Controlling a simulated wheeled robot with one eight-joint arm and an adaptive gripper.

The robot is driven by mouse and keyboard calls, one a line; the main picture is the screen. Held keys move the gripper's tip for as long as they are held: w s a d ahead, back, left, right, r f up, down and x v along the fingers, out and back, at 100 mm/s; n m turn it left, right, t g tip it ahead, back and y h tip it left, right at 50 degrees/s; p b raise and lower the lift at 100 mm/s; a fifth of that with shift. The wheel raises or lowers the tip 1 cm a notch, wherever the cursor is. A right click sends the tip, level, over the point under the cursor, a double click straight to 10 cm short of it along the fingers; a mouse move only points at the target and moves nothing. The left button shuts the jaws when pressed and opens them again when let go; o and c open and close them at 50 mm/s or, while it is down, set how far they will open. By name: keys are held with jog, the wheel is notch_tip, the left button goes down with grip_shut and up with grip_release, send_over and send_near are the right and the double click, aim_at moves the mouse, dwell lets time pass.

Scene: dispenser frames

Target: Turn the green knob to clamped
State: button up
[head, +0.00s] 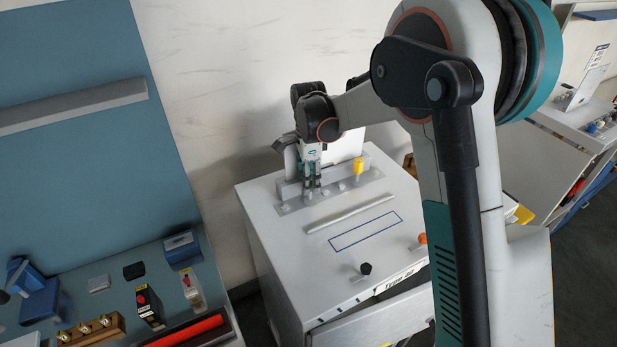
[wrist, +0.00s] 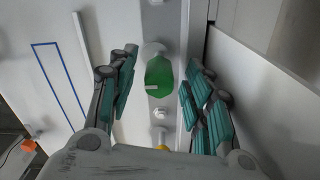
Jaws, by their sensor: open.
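The green knob (wrist: 159,77) sits on a grey strip in the wrist view, with a small pale mark on it. My gripper (wrist: 160,72) is open, with its teal-padded fingers on either side of the knob and visible gaps between. In the head view my gripper (head: 311,186) points down over the left part of the metal strip (head: 290,208) at the back of the white cabinet top; the green knob cannot be made out there. Whether the knob is turned to clamped cannot be read.
A yellow knob (head: 358,166) stands on the same strip, right of my gripper. A raised white wall (wrist: 250,62) runs close beside the fingers. A white bar (head: 349,214), a blue outlined rectangle (head: 365,230) and a black knob (head: 365,268) are nearer the front.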

jog(key=shift+c, duration=0.2)
jog(key=c, duration=1)
